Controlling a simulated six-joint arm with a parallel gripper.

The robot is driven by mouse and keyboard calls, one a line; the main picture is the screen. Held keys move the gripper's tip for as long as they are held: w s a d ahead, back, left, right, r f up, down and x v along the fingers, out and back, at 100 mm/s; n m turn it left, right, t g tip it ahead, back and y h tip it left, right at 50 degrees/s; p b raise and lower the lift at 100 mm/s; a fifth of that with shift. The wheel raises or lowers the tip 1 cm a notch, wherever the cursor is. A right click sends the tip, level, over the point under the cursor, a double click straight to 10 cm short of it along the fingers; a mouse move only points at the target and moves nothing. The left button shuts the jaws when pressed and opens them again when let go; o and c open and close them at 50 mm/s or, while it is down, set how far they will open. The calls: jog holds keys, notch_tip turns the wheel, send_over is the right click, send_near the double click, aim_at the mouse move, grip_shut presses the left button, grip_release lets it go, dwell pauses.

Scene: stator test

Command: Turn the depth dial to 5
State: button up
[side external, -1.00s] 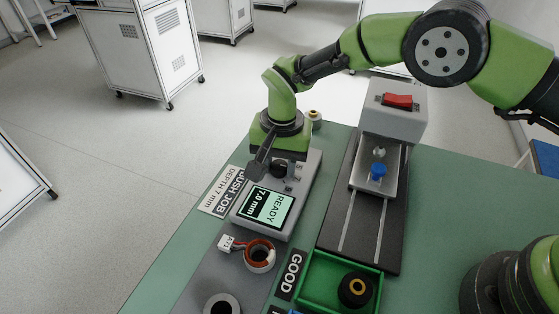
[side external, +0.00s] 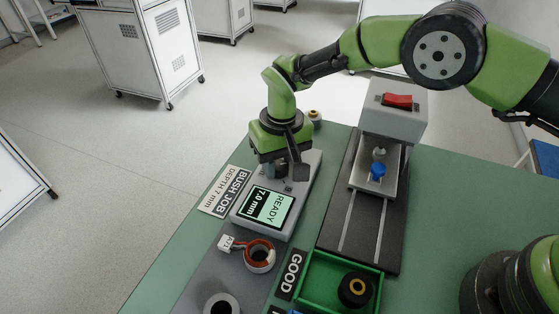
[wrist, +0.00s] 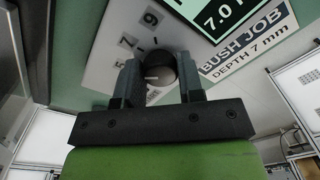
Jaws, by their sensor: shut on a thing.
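The grey control box has a screen (side external: 267,207) reading READY and 7.0 mm. Its black depth dial (wrist: 160,70) shows in the wrist view, with a pale mark on its face. My gripper (wrist: 158,63) is shut on the dial, one finger on each side. In the side view my gripper (side external: 284,166) is over the far end of the box and mostly hides the dial.
A BUSH JOB, DEPTH 7 mm sign (side external: 225,192) lies left of the box. A press (side external: 392,108) with a red switch stands to the right. A wound stator (side external: 260,256) and a green tray (side external: 318,290) holding a black part are nearer the camera.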

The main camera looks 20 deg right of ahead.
aim_at(281, 164)
jog(key=shift+n, duration=0.9)
jog(key=o, duration=0.9)
jog(key=shift+o, duration=0.2)
notch_tip(281, 164, up, 10)
jog(key=shift+d, duration=0.2)
jog(key=shift+r, duration=0.1)
